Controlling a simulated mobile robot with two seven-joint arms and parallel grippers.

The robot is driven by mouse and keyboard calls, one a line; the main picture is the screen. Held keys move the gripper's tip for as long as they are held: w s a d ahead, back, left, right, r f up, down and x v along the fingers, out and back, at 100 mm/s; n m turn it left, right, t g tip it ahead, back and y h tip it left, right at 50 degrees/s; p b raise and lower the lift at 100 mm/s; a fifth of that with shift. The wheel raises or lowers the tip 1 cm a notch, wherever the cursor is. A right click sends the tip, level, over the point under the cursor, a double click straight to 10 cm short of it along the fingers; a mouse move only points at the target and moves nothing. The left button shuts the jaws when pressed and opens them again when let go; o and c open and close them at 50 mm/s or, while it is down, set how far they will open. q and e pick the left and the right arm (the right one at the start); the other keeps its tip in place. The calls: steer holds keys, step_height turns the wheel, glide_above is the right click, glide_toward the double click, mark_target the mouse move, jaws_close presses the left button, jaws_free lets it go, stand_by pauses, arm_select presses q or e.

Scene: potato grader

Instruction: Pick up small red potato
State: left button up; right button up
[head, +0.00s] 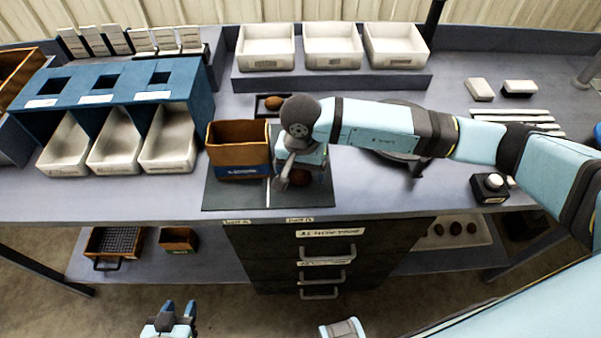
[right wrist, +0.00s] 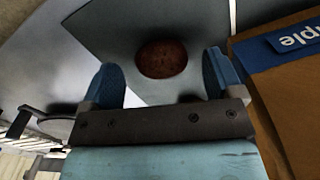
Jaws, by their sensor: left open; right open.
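The small red potato (head: 300,177) lies on the dark mat (head: 225,196), mostly hidden by my right gripper in the head view. In the right wrist view the red potato (right wrist: 162,59) is a reddish-brown oval in the gap between the fingers, near their tips. My right gripper (right wrist: 161,80) is open and points down at it; it also shows in the head view (head: 301,176). I cannot tell whether either finger touches the potato. My left gripper (head: 173,316) is open and empty, low in front of the bench.
A brown box (head: 239,158) with a blue label stands close beside my right gripper. A brown potato (head: 273,101) lies on a small dark tray behind. White bins (head: 168,150) stand at left, white trays (head: 333,60) at back. A black button box (head: 489,187) is at right.

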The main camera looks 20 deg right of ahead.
steer(key=shift+f, duration=0.75)
steer(key=c, duration=1)
steer(key=shift+r, duration=0.1)
